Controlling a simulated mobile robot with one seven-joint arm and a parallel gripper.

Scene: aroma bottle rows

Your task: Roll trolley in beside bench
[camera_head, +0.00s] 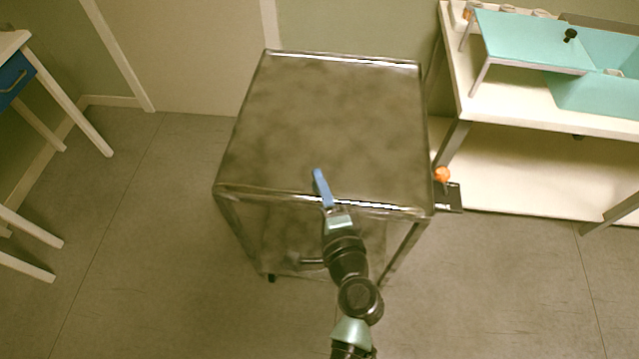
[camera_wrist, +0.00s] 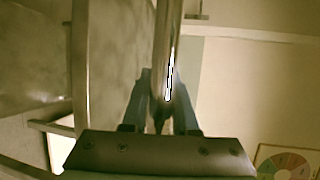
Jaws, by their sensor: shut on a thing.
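The trolley (camera_head: 330,125) is a metal cart with a mottled grey-brown top and shiny rims, upright on the floor. It stands just left of the bench (camera_head: 463,80), its right side close to the bench's front left leg; whether they touch is unclear. My gripper (camera_head: 322,188) is at the trolley's near edge, its blue finger rising above the rim. In the wrist view my gripper (camera_wrist: 160,105) is shut on a shiny trolley rail (camera_wrist: 168,50), one finger on each side. The lower part of the trolley is partly hidden by my arm.
An orange knob (camera_head: 442,174) on a dark plate sits by the trolley's right near corner. The bench carries a turquoise tray (camera_head: 590,93) and a sloped turquoise panel (camera_head: 520,42). A white table (camera_head: 12,42) with a blue drawer stands left. Grey floor is open left and in front.

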